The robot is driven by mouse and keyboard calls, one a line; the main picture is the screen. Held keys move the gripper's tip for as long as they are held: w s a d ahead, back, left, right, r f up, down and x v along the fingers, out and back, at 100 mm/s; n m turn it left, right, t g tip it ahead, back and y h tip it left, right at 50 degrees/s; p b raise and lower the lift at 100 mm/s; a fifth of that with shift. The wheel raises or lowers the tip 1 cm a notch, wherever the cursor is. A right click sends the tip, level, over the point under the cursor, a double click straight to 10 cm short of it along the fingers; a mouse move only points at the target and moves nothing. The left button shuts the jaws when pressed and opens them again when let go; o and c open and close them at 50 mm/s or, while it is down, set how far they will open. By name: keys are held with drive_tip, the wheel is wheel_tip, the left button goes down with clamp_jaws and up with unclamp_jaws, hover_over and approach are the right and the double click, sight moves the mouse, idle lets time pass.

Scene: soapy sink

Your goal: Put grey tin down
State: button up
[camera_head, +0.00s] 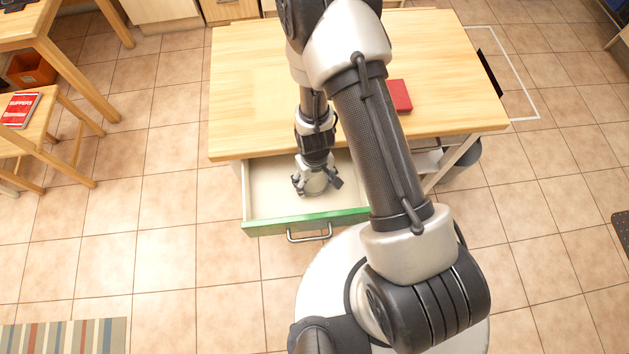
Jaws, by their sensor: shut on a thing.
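My gripper (317,184) points down into the open drawer (275,222) of the wooden table. Its dark fingers are shut on the grey tin (316,181), one finger on each side. The tin is small and pale grey, and my gripper covers part of it from above. I cannot tell whether the tin touches the drawer floor. The drawer has a green front, a metal handle and a pale inside, with bare floor to the left of the tin.
A red book-like block (400,95) lies on the wooden tabletop (250,85), whose left part is clear. A dark bin (462,160) stands beside the table on the right. A stool (45,125) with a red item is at the left. Tiled floor lies open left and right.

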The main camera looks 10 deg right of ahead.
drive_tip(key=o, duration=1.1)
drive_tip(key=shift+f, duration=0.1)
drive_tip(key=shift+o, duration=0.2)
wheel_tip(320, 180, up, 12)
drive_tip(key=p, duration=1.2)
wheel_tip(320, 180, up, 26)
drive_tip(key=f+m+t, duration=0.1)
drive_tip(key=t, duration=0.1)
hover_over(314, 183)
drive_tip(key=w+d, duration=0.3)
drive_tip(key=s+d+r+m+t, duration=0.1)
drive_tip(key=s+d+r, duration=0.1)
drive_tip(key=s+r, duration=0.6)
drive_tip(key=s+d+r+m+t, duration=0.1)
drive_tip(key=s+d+r, duration=0.1)
drive_tip(key=s+r, duration=0.6)
drive_tip(key=shift+d+r+t, duration=0.3)
drive_tip(key=shift+d+r, duration=0.1)
drive_tip(key=shift+r, duration=0.45)
